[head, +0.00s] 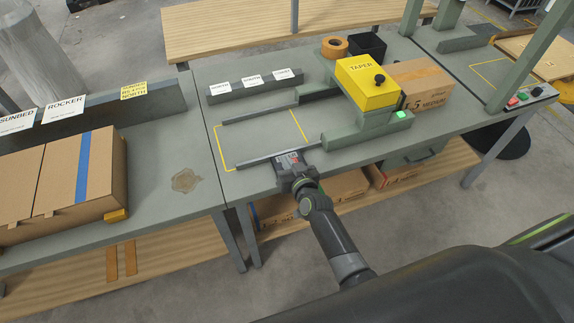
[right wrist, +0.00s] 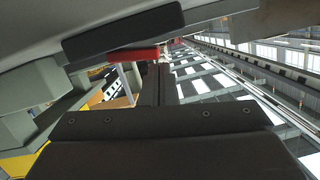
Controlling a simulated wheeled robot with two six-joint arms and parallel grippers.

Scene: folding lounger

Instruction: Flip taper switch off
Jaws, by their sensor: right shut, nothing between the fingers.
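My right gripper (head: 288,160) is shut and empty at the bench's front edge, left of the taper base and apart from the green light. In the right wrist view its dark fingers (right wrist: 160,82) are together. A red piece (right wrist: 133,54) and a dark bar (right wrist: 122,31) show near them; I cannot tell whether they belong to a switch. My left gripper is out of view.
A tape roll (head: 334,47) and a black bin (head: 368,45) stand beyond. A large carton (head: 62,185) lies on the left bench. A yellow-outlined area (head: 262,135) left of the taper is clear.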

